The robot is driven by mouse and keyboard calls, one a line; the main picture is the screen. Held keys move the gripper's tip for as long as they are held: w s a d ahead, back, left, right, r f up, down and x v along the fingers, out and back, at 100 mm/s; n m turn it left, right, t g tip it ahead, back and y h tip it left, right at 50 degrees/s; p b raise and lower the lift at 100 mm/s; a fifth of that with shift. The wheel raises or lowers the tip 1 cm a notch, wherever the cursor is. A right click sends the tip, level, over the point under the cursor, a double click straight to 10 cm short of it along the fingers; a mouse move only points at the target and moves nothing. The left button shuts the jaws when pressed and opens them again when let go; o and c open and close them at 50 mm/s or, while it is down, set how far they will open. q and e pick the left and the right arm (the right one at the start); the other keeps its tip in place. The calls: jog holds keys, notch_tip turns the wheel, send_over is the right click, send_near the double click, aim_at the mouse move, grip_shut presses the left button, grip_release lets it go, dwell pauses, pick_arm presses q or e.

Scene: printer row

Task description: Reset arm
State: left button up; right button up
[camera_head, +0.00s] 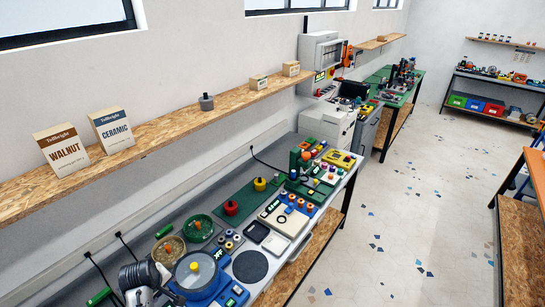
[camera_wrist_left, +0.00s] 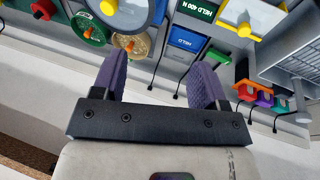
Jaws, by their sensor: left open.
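My left gripper (camera_head: 150,292) is at the bottom left of the head view, beside the near end of the long bench (camera_head: 290,258). Its wrist partly covers the bench there, and its fingertips are hard to make out in that view. In the left wrist view, the two purple-padded fingers of the left gripper (camera_wrist_left: 160,76) stand well apart with nothing between them. Bench items lie beyond the fingertips. My right gripper is in neither view.
A blue device with a round grey top (camera_head: 196,271) stands close to the left gripper. A wooden shelf (camera_head: 160,145) with boxes runs along the wall. The floor (camera_head: 400,215) at right is open.

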pick_arm(q)
notch_tip(320, 180, up, 10)
jog(key=m+t, duration=0.3)
jog(key=m, duration=0.2)
jog(key=s+d+r+m+t, duration=0.2)
jog(key=s+d+r+m, duration=0.25)
jog(key=s+d, duration=0.4)
jog(key=s+d+f+m+g, duration=0.1)
jog(key=s+f, duration=0.3)
jog(key=s, duration=0.5)
jog(key=s+d+f+m+g, duration=0.1)
jog(key=s+d+f+g, duration=0.1)
jog(key=s+f, duration=0.3)
jog(key=s+d+f+m+g, duration=0.1)
jog(key=s+f, duration=0.4)
jog(key=s, duration=0.9)
jog(key=shift+d+g+h+p, duration=0.3)
jog(key=shift+g+p, duration=0.15)
jog(key=shift+g, duration=0.15)
jog(key=shift+s+m, duration=0.1)
jog(key=shift+m, duration=0.15)
jog(key=shift+c, duration=0.5)
